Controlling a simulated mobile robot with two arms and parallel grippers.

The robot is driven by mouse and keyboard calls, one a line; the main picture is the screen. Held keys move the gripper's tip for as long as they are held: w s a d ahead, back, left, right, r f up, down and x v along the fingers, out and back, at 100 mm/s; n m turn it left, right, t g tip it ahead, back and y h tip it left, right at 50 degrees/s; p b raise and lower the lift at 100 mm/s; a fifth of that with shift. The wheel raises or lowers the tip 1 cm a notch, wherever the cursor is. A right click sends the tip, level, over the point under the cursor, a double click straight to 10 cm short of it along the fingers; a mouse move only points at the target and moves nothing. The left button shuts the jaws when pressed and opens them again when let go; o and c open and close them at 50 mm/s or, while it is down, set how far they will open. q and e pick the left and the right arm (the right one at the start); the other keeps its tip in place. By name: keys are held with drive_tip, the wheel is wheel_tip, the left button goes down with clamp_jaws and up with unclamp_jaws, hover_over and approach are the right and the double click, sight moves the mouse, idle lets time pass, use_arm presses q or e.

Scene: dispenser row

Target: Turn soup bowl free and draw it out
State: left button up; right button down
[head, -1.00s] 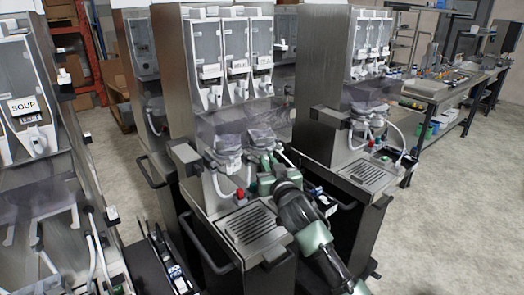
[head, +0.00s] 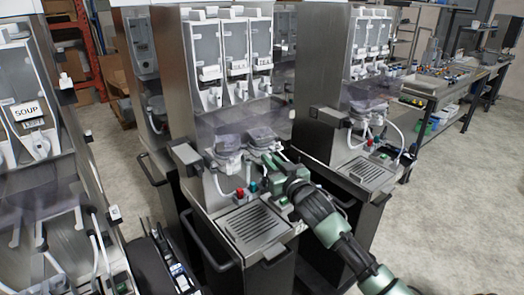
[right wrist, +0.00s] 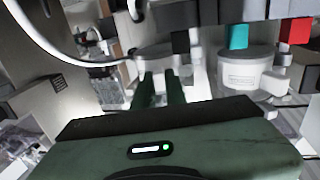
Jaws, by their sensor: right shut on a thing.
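My right gripper (head: 268,159) is at the middle dispenser, at the right-hand one of its two bowls (head: 263,134). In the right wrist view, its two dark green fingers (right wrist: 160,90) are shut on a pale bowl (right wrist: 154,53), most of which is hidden. I take it for the soup bowl, though no name on it can be read. The bowl still appears at its place under the canisters; I cannot tell how far it is turned. The second bowl (head: 228,144) sits just to the left. It also shows in the right wrist view (right wrist: 246,72), with small print. My left gripper is not in view.
A red knob (head: 238,193) and a teal knob (head: 252,187) sit below the bowls. A white hose hangs close by (right wrist: 45,38). The drip tray (head: 252,225) is below. Another dispenser (head: 322,80) stands close on the right. Floor is free farther right.

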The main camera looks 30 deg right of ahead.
drive_tip(key=shift+d+r, duration=0.3)
drive_tip(key=shift+r, duration=0.2)
drive_tip(key=shift+d+f+n+y+p, duration=0.1)
drive_tip(key=shift+d+n+y+p, duration=0.2)
drive_tip(key=shift+n+y, duration=0.25)
drive_tip(key=shift+d+n+y+p, duration=0.15)
drive_tip(key=shift+n+y+p, duration=0.15)
drive_tip(key=shift+y, duration=0.45)
drive_tip(key=shift+d+y, duration=0.1)
drive_tip(key=shift+y, duration=0.2)
drive_tip(key=shift+w+n, duration=0.1)
drive_tip(key=shift+n, duration=0.15)
